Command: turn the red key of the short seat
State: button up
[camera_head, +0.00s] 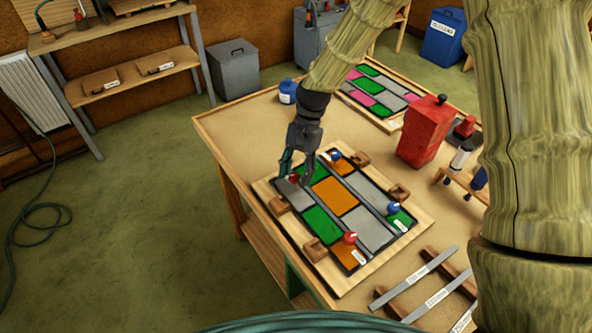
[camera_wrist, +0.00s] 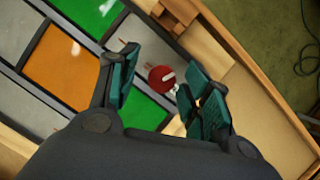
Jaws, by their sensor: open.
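The leaded panel (camera_head: 335,205) of green, orange and grey panes lies on a wooden board on the bench. One red key (camera_head: 293,179) is at its left corner; it also shows in the wrist view (camera_wrist: 162,80), with a pale pointer mark. My gripper (camera_head: 297,169) is open over this key, fingers on either side, with visible gaps in the wrist view. Another red key (camera_head: 350,238) sits at the near edge beside a label. Two blue keys (camera_head: 335,156) (camera_head: 394,208) sit along the other strip. The label words are too small to read, so I cannot tell which seat is short.
Wooden blocks (camera_head: 314,249) surround the panel. Labelled metal bars (camera_head: 416,277) lie at the near right. The bench's left edge is close to the panel.

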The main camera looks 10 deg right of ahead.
jog(key=shift+s+r, duration=0.1)
jog(key=shift+s, duration=0.15)
jog(key=shift+w+a+f, duration=0.1)
jog(key=shift+w+f, duration=0.3)
jog(key=shift+w, duration=0.2)
jog(key=shift+c, duration=1)
jog(key=shift+s+r, duration=0.15)
jog(key=shift+s, duration=0.15)
jog(key=c, duration=0.7)
jog(key=shift+w, duration=0.1)
jog(key=shift+c, duration=0.6)
